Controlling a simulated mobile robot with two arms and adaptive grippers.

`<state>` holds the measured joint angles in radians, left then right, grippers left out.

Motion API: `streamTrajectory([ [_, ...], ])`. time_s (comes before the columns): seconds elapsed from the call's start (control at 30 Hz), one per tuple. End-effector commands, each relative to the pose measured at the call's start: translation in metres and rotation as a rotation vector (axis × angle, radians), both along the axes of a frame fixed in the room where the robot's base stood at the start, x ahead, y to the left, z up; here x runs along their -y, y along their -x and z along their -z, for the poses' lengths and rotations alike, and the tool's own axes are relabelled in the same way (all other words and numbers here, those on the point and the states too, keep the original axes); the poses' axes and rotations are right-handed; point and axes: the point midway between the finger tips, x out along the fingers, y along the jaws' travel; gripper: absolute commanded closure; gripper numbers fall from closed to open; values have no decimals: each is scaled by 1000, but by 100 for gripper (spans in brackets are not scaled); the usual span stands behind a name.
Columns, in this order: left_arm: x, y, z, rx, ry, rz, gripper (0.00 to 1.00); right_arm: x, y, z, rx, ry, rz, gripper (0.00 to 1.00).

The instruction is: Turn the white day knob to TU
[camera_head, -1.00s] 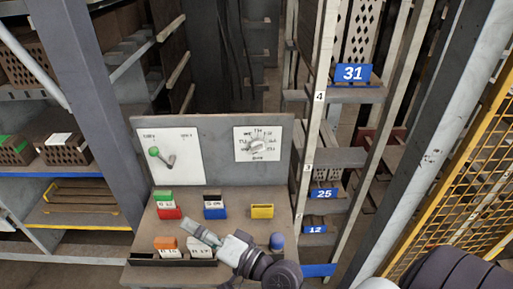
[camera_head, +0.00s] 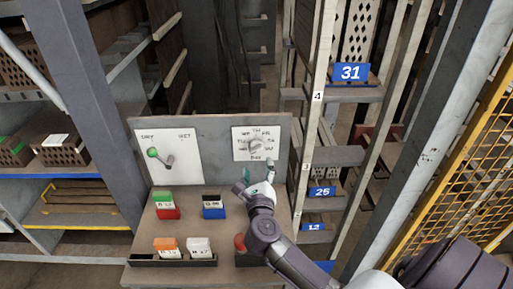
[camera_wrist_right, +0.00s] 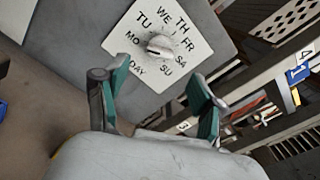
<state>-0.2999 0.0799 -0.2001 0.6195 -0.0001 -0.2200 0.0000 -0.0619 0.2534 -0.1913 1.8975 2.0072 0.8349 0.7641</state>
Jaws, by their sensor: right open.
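The white day knob (camera_head: 256,147) sits on a white dial plate (camera_head: 238,153) on the right of the grey upright panel. In the right wrist view the knob (camera_wrist_right: 160,46) is ringed by day letters, with TU at the upper left and DAY at the lower left. A dark mark shows on the knob's left side; I cannot tell exactly which letters it faces. My right gripper (camera_head: 259,171) is open and empty, just below and in front of the knob, apart from it. Its teal fingers (camera_wrist_right: 160,92) stand wide apart below the dial. My left gripper is not in view.
Green, red, blue, orange and white blocks (camera_head: 166,211) stand on the desk below. A shelf post (camera_head: 318,110) rises close right of the panel. A red round piece (camera_head: 240,243) is beside my arm.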

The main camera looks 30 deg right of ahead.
Motion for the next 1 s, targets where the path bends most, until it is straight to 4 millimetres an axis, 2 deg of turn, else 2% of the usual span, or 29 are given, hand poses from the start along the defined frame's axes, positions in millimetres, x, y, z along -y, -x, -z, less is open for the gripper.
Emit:
streamTrajectory([
  [0.2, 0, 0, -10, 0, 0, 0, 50, 25, -41, -3, 1, 5, 2, 31],
  [0.4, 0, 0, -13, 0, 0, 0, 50, 40, -66, -2, 0, 3, -1, 31],
  [0.6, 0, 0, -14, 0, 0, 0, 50, 47, -76, -1, 0, 1, 0, 31],
  [0.87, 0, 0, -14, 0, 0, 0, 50, 47, -76, 0, 0, 1, 0, 31],
  [1.0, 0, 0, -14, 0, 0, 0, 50, 47, -76, 0, 0, 2, -1, 55],
])
